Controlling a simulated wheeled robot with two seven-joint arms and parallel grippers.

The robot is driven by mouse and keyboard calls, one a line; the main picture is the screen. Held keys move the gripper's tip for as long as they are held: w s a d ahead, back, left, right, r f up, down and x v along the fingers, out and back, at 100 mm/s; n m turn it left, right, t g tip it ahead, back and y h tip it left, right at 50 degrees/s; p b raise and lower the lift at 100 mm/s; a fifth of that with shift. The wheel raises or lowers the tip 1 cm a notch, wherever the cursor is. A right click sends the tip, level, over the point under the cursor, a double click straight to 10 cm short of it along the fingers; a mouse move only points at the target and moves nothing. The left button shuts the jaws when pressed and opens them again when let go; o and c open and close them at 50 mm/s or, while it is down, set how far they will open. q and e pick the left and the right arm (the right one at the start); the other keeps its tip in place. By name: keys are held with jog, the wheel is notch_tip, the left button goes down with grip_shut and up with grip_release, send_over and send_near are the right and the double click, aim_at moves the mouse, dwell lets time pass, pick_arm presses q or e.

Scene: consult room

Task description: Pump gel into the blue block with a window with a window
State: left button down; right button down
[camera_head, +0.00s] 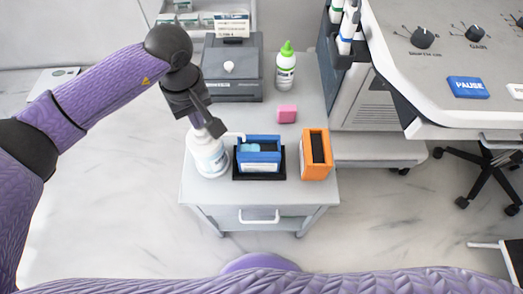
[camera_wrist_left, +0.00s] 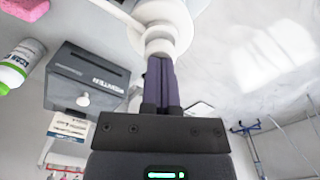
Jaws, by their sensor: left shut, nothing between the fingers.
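The white pump bottle (camera_head: 207,158) stands at the left front of the small cart. Its spout (camera_head: 234,136) points right, over the left side of the blue block with a window (camera_head: 258,158). The block sits in a black tray, and light-blue gel-like stuff (camera_head: 249,148) shows in its opening at the left. My left gripper (camera_head: 215,130) points down at the pump's top, its shut fingers seemingly touching it. In the left wrist view the fingers (camera_wrist_left: 160,85) are together, with nothing between them, right against the white pump head (camera_wrist_left: 160,38). My right gripper is not in view.
An orange block (camera_head: 316,155) stands right of the blue one, with a pink sponge (camera_head: 287,114) behind. A green-capped bottle (camera_head: 286,68) and a grey box (camera_head: 232,76) stand farther back. A console (camera_head: 450,60) rises at right. The cart top is clear behind the blue block.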

pick_arm(q)
jog(key=shift+r+p, duration=1.05)
jog(key=shift+r, duration=0.65)
jog(key=shift+r, duration=0.15)
notch_tip(320, 180, up, 6)
jog(key=p, duration=0.3)
